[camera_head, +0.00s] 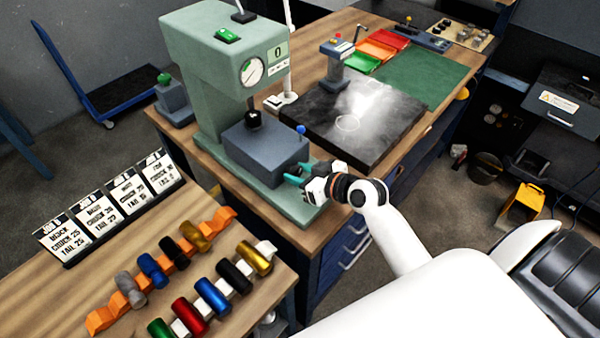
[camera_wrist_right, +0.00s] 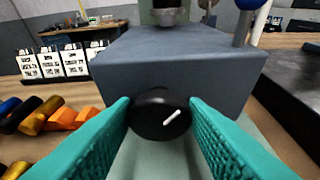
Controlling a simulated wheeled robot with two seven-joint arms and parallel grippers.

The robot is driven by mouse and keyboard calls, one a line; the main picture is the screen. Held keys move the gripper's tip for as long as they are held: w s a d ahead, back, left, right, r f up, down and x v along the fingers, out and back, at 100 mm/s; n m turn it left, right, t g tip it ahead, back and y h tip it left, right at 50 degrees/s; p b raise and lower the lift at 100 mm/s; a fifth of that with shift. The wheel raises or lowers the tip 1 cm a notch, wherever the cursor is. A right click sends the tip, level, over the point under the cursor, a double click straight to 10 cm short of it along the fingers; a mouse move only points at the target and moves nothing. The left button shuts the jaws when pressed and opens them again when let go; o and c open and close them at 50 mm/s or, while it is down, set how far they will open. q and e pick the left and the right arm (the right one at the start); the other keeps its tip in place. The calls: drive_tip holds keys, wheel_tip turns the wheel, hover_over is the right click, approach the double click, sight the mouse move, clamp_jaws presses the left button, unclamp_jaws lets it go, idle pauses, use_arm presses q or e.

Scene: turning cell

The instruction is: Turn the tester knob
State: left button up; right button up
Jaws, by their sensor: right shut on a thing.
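The tester is a pale green machine (camera_head: 212,80) on the wooden bench, with a round dial and a grey block (camera_head: 265,148) on its base. The tester knob is a black round knob (camera_wrist_right: 160,114) with a white pointer line on the front of the grey block. The line points toward the upper right in the right wrist view. My right gripper (camera_head: 294,176) is at the block's front in the head view. Its teal fingers (camera_wrist_right: 160,122) are on both sides of the knob, shut on it. In the head view the fingers hide the knob. My left gripper is not in view.
A blue-tipped lever (camera_head: 301,131) stands at the block's right edge. A dark plate (camera_head: 352,120) lies right of the tester. Job cards (camera_head: 108,205) and several coloured cylinders on orange and white racks (camera_head: 104,318) occupy the near left table.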

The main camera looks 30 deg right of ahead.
drive_tip(key=shift+d+f+m+y+b, duration=0.15)
drive_tip(key=shift+m+y+b, duration=0.15)
drive_tip(key=shift+m+y, duration=0.3)
drive_tip(key=shift+w+m+b, duration=0.1)
drive_tip(key=shift+m+b, duration=0.4)
drive_tip(key=shift+m, duration=0.2)
drive_tip(key=m+y+b, duration=0.2)
drive_tip(key=b, duration=0.1)
drive_tip(key=shift+d+f+m, duration=0.1)
drive_tip(key=shift+d+m, duration=0.1)
drive_tip(key=shift+m, duration=0.1)
drive_tip(key=shift+m+y+b, duration=0.4)
drive_tip(key=shift+m+b, duration=0.1)
drive_tip(key=shift+b, duration=0.05)
drive_tip(key=o, duration=0.9)
drive_tip(key=shift+o, duration=0.2)
